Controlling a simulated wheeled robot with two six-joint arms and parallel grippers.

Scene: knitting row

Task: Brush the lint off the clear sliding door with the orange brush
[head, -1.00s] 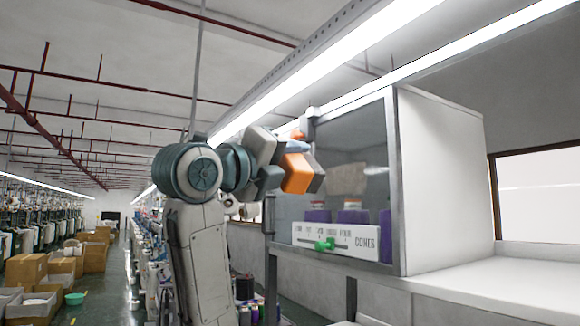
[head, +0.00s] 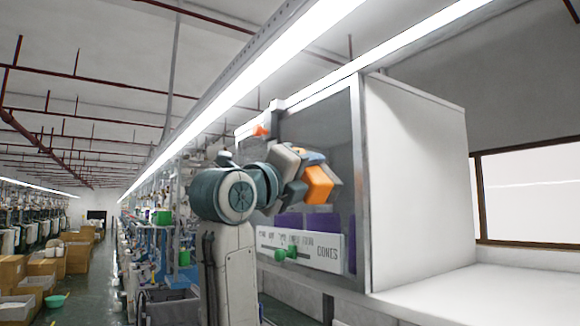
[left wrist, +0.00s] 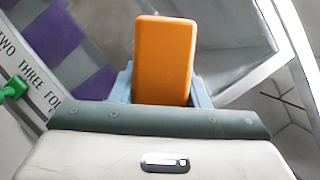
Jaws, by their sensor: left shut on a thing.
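The clear sliding door (head: 340,125) is the grey see-through front of a white cabinet, right of centre in the head view. My left gripper (head: 303,172) is in front of the door and shut on the orange brush (head: 318,186). In the left wrist view the brush (left wrist: 163,58) stands up between the pale blue fingers, with the glass beyond it. I cannot tell whether the brush touches the door. I cannot make out lint on the door; my gripper hides part of it. My right gripper is not in view.
A white label strip (head: 327,252) with a green knob (head: 280,255) runs along the bottom. A small orange thing (head: 262,131) is at the upper left. A white counter (head: 500,290) extends right.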

